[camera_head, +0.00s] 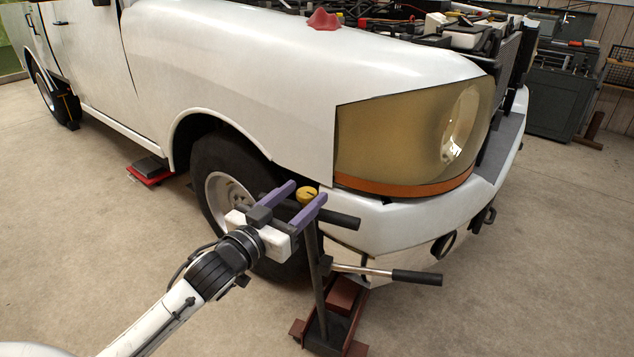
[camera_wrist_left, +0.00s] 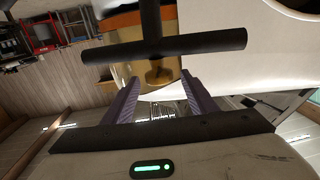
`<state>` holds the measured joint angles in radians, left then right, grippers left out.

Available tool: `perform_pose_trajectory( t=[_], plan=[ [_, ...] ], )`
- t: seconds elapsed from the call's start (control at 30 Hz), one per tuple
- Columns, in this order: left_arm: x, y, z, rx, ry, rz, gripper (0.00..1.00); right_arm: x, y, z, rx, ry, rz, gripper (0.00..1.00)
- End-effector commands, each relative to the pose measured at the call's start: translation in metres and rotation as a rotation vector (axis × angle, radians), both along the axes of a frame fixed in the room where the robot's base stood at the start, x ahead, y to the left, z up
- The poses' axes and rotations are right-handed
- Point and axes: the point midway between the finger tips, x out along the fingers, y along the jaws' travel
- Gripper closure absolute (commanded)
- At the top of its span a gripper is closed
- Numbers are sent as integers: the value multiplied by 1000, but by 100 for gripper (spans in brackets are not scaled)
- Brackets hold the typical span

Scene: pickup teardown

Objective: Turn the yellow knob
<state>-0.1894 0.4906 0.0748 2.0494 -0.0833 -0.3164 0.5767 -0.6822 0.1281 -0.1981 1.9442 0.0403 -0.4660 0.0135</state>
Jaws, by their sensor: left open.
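The yellow knob (camera_head: 307,195) sits near the top of the jack's dark upright post (camera_head: 315,262), beside the truck's front wheel. It also shows in the left wrist view as a brass-coloured piece (camera_wrist_left: 158,74) behind a black crossbar (camera_wrist_left: 205,45). My left gripper (camera_head: 311,190) is open, with its two purple fingers reaching to either side of the knob. In the wrist view its fingertips (camera_wrist_left: 160,77) flank the knob. I cannot tell whether either finger touches it. My right gripper is not in view.
The jack's handle bar (camera_head: 365,271) with a black grip sticks out to the right. The white truck's bumper (camera_head: 400,222) and headlight (camera_head: 410,135) are close behind the jack. A red jack base (camera_head: 342,296) stands on the floor. The floor in front is clear.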

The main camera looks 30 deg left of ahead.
Motion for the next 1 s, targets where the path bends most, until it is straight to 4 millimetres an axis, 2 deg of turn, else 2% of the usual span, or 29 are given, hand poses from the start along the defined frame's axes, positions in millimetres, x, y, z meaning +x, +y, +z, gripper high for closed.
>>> perform_pose_trajectory(
  t=[0.1, 0.3, 0.5, 0.73, 0.77, 1.0],
  plan=[
    [23, 0, 1, 3, -2, 0, 48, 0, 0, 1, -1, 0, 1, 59],
    [50, 1, 0, 2, 1, 0, 48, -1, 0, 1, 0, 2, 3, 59],
    [61, 1, 0, 2, 1, 0, 48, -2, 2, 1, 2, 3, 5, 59],
    [61, 0, -1, 2, 2, -1, 48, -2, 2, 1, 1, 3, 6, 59],
    [61, 0, -1, 2, 2, -1, 49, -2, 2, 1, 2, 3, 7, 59],
    [61, 0, -1, 2, 2, 0, 88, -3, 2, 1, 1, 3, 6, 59]
  ],
)
